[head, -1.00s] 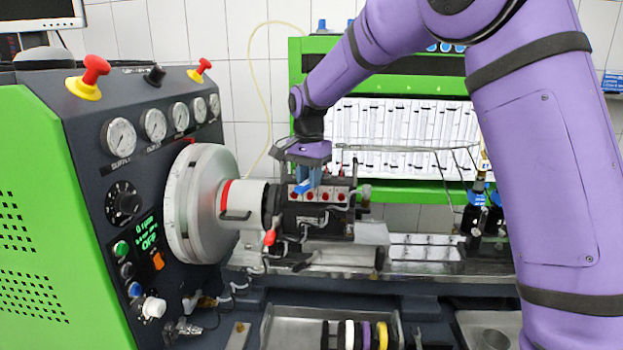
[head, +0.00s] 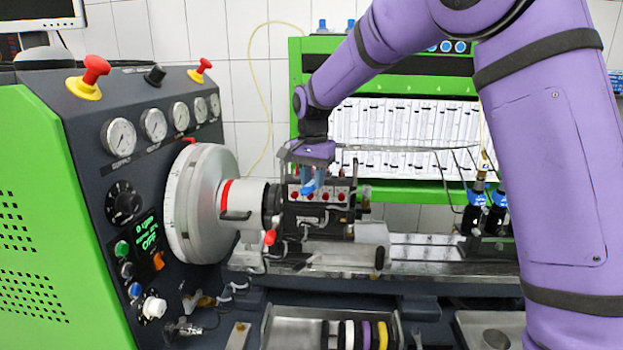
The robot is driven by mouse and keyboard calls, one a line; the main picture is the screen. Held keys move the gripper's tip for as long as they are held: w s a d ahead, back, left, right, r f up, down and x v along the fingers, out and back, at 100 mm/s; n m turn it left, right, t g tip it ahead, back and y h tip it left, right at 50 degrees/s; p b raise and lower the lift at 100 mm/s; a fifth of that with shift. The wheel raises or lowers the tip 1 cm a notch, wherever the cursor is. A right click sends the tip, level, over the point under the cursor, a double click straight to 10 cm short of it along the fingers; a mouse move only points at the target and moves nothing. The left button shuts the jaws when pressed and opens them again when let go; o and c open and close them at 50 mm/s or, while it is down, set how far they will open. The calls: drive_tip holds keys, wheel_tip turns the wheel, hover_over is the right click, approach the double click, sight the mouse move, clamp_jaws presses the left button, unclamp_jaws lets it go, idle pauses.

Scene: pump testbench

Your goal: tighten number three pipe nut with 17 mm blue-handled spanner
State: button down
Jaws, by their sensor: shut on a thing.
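My gripper (head: 311,168) points down over the pump and is shut on the blue-handled spanner (head: 310,187). Only part of the blue handle shows below the gripper; the spanner's jaw end is hidden or too small to make out. The pump (head: 318,213) is a dark block clamped on the bench, with a row of red-centred fittings (head: 323,195) along its upper front. The spanner is at the top of this row, near its left and middle part. I cannot tell which nut is number three, or whether the spanner touches it.
The drive flywheel (head: 195,205) and grey control console (head: 125,130) stand on the left. A green rack of glass tubes (head: 385,130) is behind. Dark bottles (head: 485,212) stand on the right.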

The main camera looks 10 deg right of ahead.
drive_tip(key=shift+s, duration=0.1)
idle(0.4)
drive_tip(key=shift+s+a, duration=0.85)
drive_tip(key=shift+s, duration=0.2)
drive_tip(key=shift+s+a, duration=0.8)
drive_tip(key=shift+s, duration=0.25)
drive_tip(key=shift+s+a+r, duration=0.3)
drive_tip(key=shift+s+r, duration=0.1)
drive_tip(key=shift+r, duration=0.45)
drive_tip(key=shift+s+a+r, duration=0.3)
drive_tip(key=shift+s+r, duration=0.05)
drive_tip(key=shift+r, duration=0.45)
drive_tip(key=shift+s+a+r, duration=0.3)
drive_tip(key=shift+s+r, duration=0.1)
drive_tip(key=shift+r, duration=0.45)
drive_tip(key=shift+s, duration=0.1)
